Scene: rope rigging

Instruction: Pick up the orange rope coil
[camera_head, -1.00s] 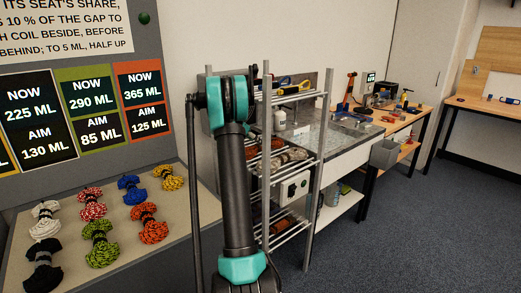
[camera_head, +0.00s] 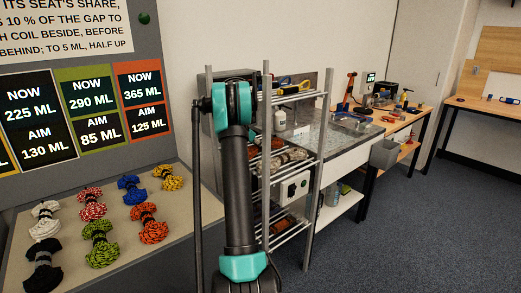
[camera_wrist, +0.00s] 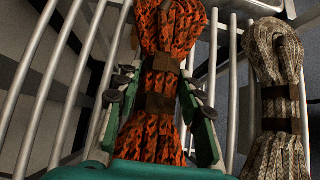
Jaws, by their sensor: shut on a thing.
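In the wrist view an orange rope coil (camera_wrist: 172,130), flecked with black and bound with dark brown bands, lies lengthwise between my fingers. My gripper (camera_wrist: 160,88) is shut on it, with one green finger on each side. The coil is over the metal bars of a rack (camera_wrist: 233,85); whether it touches them I cannot tell. In the head view my gripper does not show. Another orange coil (camera_head: 148,223) lies on the table at left.
A tan-grey coil (camera_wrist: 278,110) lies close right of the held coil. The rack's posts (camera_head: 318,170) and shelves stand right of my arm. A table with several coloured coils (camera_head: 100,245) is at left. Open floor (camera_head: 410,240) is at right.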

